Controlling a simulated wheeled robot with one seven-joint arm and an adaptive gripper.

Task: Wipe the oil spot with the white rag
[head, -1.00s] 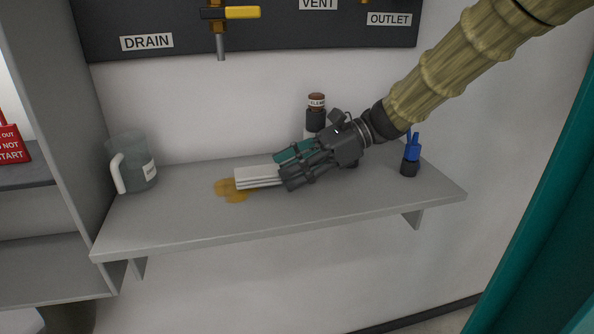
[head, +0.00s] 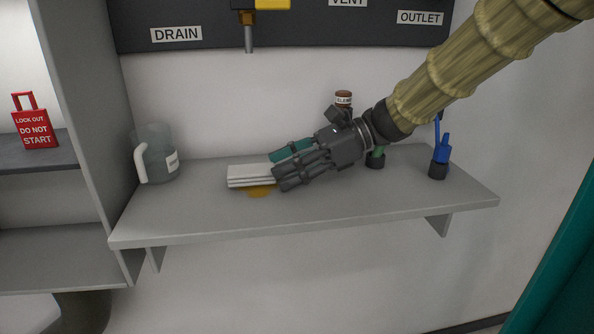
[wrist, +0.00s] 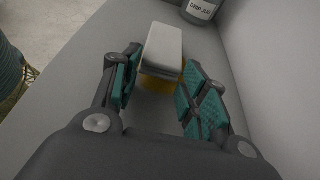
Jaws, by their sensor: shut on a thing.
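The white rag (head: 248,174), a folded layered block, lies flat at the shelf's middle left. The wrist view also shows the rag (wrist: 164,45) between and beyond the fingertips. My gripper (head: 279,171), dark with teal finger pads, comes in from the right and is shut on the rag's right end. The oil spot (head: 259,191), yellow-brown, shows as a small patch along the rag's front edge. In the wrist view some oil (wrist: 160,87) shows at the rag's near end. The rest of the spot is hidden under the rag, so its full extent cannot be told.
The grey shelf (head: 210,220) has free room in front. A clear jug (head: 158,160) stands at its left end. Valves hang above.

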